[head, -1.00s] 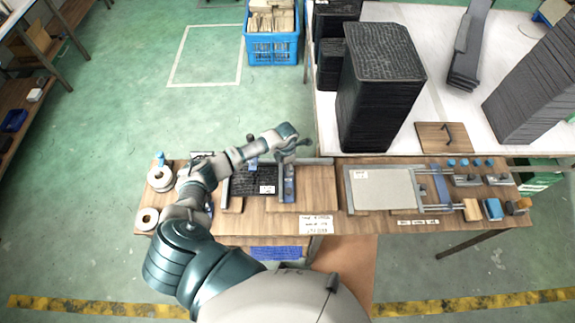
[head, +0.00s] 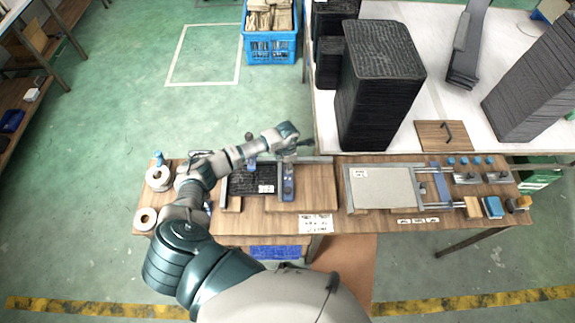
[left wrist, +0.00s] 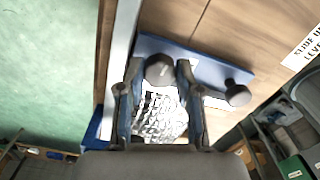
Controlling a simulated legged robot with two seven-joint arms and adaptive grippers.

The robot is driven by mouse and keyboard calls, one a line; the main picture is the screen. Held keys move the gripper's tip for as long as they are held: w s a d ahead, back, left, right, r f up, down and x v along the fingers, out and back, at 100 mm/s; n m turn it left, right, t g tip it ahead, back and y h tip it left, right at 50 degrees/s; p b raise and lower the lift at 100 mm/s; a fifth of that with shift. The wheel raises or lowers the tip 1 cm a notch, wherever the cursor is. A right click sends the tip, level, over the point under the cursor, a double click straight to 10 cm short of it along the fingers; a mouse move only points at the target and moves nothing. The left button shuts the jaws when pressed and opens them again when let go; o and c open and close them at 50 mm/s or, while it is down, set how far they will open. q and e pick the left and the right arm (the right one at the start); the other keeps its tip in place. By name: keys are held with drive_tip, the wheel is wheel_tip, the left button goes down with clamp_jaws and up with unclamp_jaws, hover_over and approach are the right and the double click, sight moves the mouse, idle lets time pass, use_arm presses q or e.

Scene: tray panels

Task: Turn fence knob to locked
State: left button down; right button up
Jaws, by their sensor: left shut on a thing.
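The fence is a blue bar (left wrist: 205,68) with two dark round knobs in the left wrist view. The other knob (left wrist: 237,94) stands free at the right end of the bar. My right gripper is not in view.
Stacks of black panels (head: 378,85) stand on the white table just behind the gripper. A second fixture with a grey plate (head: 383,188) is to the right. White rolls (head: 158,179) lie at the left end of the bench. A blue crate (head: 271,45) stands on the floor.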

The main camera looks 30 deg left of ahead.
use_arm(q)
drive_tip(key=shift+a+f+m+b, duration=0.25)
drive_tip(key=shift+a+m+b, duration=0.05)
drive_tip(key=shift+m+b, duration=0.35)
drive_tip(key=shift+m, duration=0.05)
drive_tip(key=m+b, duration=0.3)
drive_tip(key=shift+d+m, duration=0.3)
drive_tip(key=m+b, duration=0.4)
drive_tip(key=shift+a+f, duration=0.1)
drive_tip(key=shift+m+b, duration=0.8)
drive_tip(key=shift+m, duration=0.4)
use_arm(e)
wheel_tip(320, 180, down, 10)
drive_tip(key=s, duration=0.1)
use_arm(q)
drive_tip(key=m+b, duration=0.3)
drive_tip(key=m, duration=0.1)
drive_tip(key=shift+m, duration=0.4)
drive_tip(key=shift+r+m+b, duration=0.2)
drive_tip(key=shift+m+b, duration=0.3)
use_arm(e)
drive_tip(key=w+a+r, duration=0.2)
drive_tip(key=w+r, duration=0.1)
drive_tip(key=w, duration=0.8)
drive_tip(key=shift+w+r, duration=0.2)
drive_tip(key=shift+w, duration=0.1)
